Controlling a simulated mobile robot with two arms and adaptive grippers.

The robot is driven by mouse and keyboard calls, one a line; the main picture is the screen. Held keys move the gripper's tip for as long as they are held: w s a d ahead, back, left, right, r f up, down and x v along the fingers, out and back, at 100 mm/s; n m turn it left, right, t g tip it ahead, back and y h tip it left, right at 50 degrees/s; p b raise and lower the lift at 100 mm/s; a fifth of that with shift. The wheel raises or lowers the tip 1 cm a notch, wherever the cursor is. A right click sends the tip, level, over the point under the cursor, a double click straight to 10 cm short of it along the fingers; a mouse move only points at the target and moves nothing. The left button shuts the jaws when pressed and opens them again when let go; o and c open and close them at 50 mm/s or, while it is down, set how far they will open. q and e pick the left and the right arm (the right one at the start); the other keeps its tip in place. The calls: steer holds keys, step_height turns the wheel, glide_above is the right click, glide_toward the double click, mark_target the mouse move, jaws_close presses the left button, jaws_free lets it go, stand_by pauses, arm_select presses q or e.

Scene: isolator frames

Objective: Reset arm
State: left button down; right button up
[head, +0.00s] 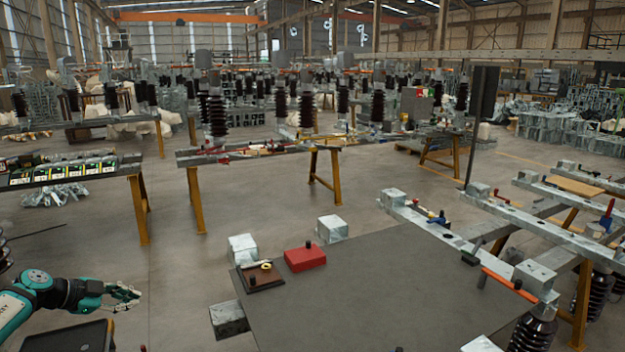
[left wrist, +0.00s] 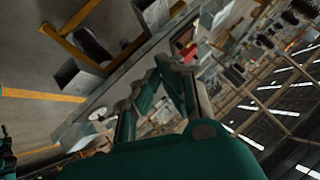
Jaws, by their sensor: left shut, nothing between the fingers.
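My left gripper (head: 128,294) is at the lower left of the head view, on the teal arm that comes in from the left edge. It is shut and holds nothing. It is in the air over the floor, left of the grey table and apart from it. In the left wrist view the gripper (left wrist: 160,72) shows from behind, with a tilted view of the hall beyond it.
Frames with yellow legs stand at right. A workbench (head: 75,172) stands at left. Bare floor (head: 185,260) lies between.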

arm_select(q)
steer(key=s+d+f+n+t, duration=0.15)
steer(key=d+f, duration=0.45)
steer(key=f, duration=0.6)
steer(key=s+d+f+n+t, duration=0.1)
steer(key=s+d+f+n, duration=0.15)
steer(key=d+f, duration=0.7)
steer(key=s+f+n+y, duration=0.25)
steer(key=s+f, duration=0.45)
steer(key=f, duration=0.5)
steer(key=s+d+f+n+g+y, duration=0.1)
steer(key=s+f+n+g, duration=0.1)
steer(key=s+f, duration=0.7)
steer(key=s+d+f+n+g+y, duration=0.15)
steer(key=s+f, duration=0.25)
steer(key=s, duration=0.9)
steer(key=s+d+f+n+g+y, duration=0.1)
steer(key=s+f+g, duration=0.1)
steer(key=s+f, duration=0.7)
steer(key=s+d+n+g, duration=0.1)
steer(key=s+d+g, duration=0.2)
steer(key=s, duration=1.6)
steer(key=shift+s+d+f+n+g+y, duration=0.2)
steer(key=shift+s+n+g+y, duration=0.15)
steer(key=shift+g, duration=0.25)
